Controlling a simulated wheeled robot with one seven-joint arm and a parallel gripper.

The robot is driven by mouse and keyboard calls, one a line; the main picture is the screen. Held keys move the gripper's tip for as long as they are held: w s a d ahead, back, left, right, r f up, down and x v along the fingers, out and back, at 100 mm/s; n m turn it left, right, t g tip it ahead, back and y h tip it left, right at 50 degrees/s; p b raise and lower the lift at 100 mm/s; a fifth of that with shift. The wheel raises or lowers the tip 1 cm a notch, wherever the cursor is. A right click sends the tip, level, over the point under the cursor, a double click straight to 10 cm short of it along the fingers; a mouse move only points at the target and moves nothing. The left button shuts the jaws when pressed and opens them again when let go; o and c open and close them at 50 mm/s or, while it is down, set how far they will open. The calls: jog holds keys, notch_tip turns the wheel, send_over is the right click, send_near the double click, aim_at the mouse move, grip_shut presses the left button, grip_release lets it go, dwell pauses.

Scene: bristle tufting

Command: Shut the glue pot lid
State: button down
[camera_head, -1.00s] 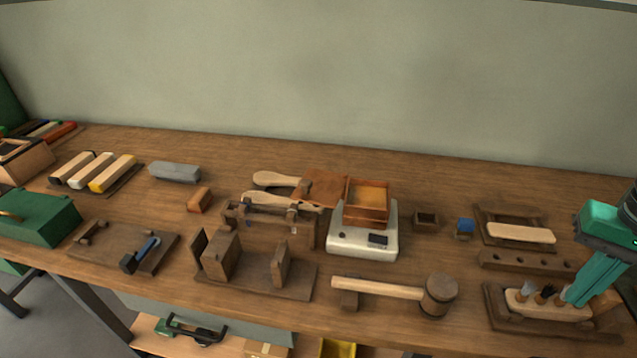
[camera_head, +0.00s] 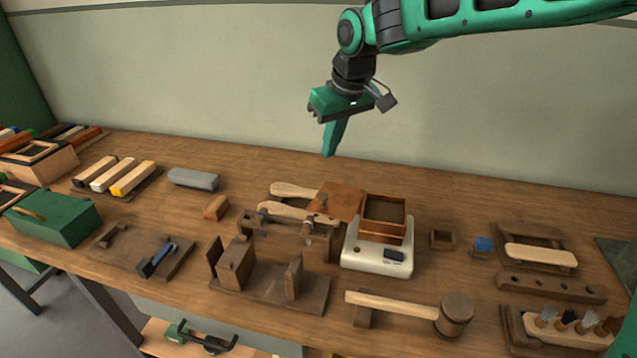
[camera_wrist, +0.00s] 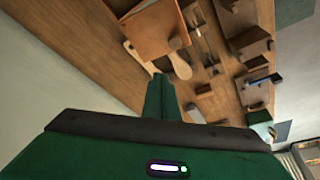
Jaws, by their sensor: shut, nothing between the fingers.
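The glue pot (camera_head: 384,222) is a brown square box on a white base (camera_head: 376,259) with a knob and a dark display. Its top is open. A flat brown panel, which looks like its lid (camera_head: 341,199), is swung out to the left of the box, beside its rim. The lid also shows in the wrist view (camera_wrist: 157,31), near the top. My gripper (camera_head: 329,152) is shut and empty. It hangs in the air above and behind the lid, apart from it, with its fingers pointing down. The finger ends show in the wrist view (camera_wrist: 159,80).
Wooden-handled tools (camera_head: 295,211) lie on a rack (camera_head: 290,235) left of the lid. A mallet (camera_head: 400,306) lies in front of the pot. A small dark box (camera_head: 442,238) and a blue block (camera_head: 483,245) stand to its right. The bench strip behind is clear.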

jog(key=a, duration=0.3)
send_over(337, 195)
jog(key=s+a, duration=0.1)
jog(key=a, duration=0.5)
jog(key=shift+n, duration=0.3)
jog(key=f, duration=0.9)
jog(key=shift+s+d+f, duration=0.15)
jog(key=shift+d+f, duration=0.05)
jog(key=shift+f, duration=0.1)
jog(key=shift+s+d+f, duration=0.15)
jog(key=shift+s+d, duration=0.4)
jog(key=shift+s, duration=0.05)
